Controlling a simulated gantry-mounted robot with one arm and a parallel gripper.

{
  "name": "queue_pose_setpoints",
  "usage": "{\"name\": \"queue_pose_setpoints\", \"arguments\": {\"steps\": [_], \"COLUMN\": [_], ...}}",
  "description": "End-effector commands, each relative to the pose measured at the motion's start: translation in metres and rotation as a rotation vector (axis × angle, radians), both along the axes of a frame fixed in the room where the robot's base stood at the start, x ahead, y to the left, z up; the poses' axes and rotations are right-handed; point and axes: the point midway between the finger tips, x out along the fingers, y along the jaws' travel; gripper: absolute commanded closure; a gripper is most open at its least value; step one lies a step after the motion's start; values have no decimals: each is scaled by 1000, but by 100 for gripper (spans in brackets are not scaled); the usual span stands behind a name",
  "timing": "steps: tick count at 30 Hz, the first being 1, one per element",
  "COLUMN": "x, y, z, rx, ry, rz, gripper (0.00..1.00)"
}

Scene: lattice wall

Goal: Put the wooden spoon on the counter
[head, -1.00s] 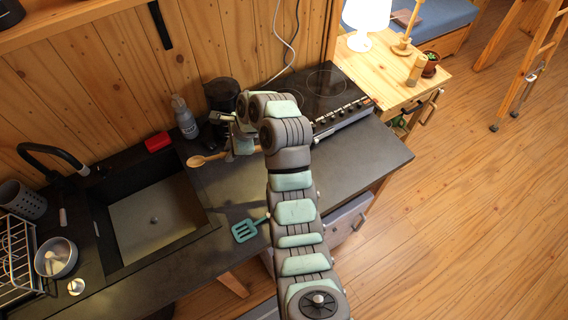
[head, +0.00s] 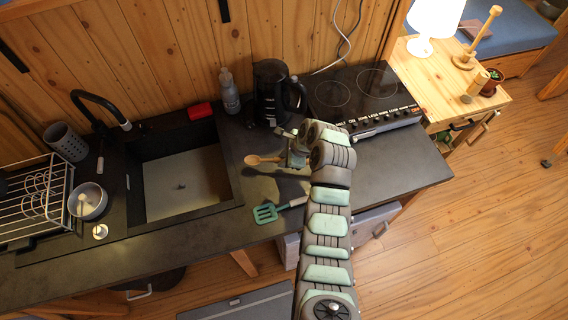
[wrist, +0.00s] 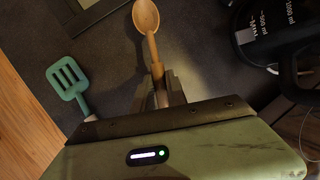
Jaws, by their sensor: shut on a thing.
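The wooden spoon (head: 256,160) is held by my gripper (head: 296,160) over the dark counter (head: 375,178), to the right of the sink. In the wrist view the spoon (wrist: 147,18) points away from my gripper (wrist: 160,88), bowl outermost. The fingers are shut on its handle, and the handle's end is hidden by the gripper. A shadow lies on the counter beside the spoon. I cannot tell how large the gap to the counter is.
A green slotted spatula (head: 266,212) lies near the counter's front edge, close to my gripper. A black kettle (head: 272,95) and a grey bottle (head: 229,92) stand behind. The sink (head: 187,184) is left, the stove (head: 362,95) right. The counter's right end is clear.

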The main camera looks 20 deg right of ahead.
Motion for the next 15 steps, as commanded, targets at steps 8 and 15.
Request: {"name": "queue_pose_setpoints", "arguments": {"steps": [8,15], "x": [0,0], "y": [0,-1], "z": [-21,-42], "rx": [1,-1], "ry": [2,0], "rz": [0,-1], "gripper": [100,100]}}
